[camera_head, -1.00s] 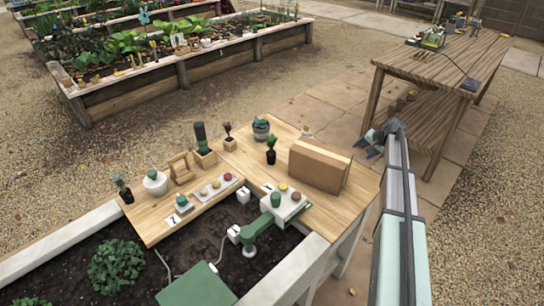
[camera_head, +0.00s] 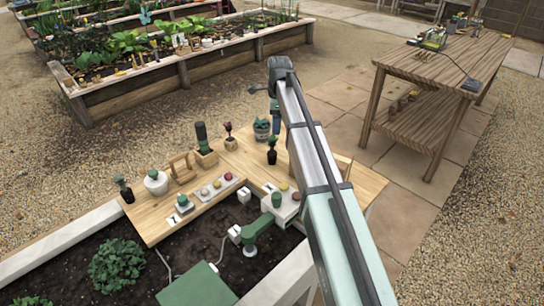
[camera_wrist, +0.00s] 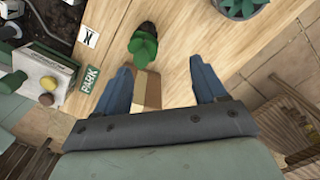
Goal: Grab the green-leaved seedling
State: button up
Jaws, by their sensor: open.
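The green-leaved seedling (camera_head: 271,143) stands upright in a small dark pot on the wooden board, left of my arm. In the wrist view the seedling (camera_wrist: 143,46) shows from above, ahead of my fingers and left of the middle between them. My gripper (camera_wrist: 163,69) is open and empty, its two blue fingers spread over the board and a cardboard box. In the head view my gripper (camera_head: 277,118) hangs at the board's far side, behind the seedling; its fingertips are hard to make out there.
A potted succulent (camera_head: 262,128) stands close behind the seedling and shows at the wrist view's top (camera_wrist: 240,7). The cardboard box (camera_wrist: 147,90) lies below my fingers. A white button box (camera_wrist: 35,85) sits left.

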aim_at(272, 152)
jog(key=shift+s+a+r+m, duration=0.3)
jog(key=shift+s+a, duration=0.35)
jog(key=shift+a, duration=0.2)
jog(key=shift+s+f, duration=0.1)
jog(key=shift+f, duration=0.25)
notch_tip(272, 152, down, 8)
jog(key=shift+r, duration=0.2)
jog(key=shift+s+f, duration=0.15)
jog(key=shift+f, duration=1.2)
jog(key=shift+s+f, duration=0.15)
jog(key=shift+f, duration=1.15)
jog(key=c, duration=0.9)
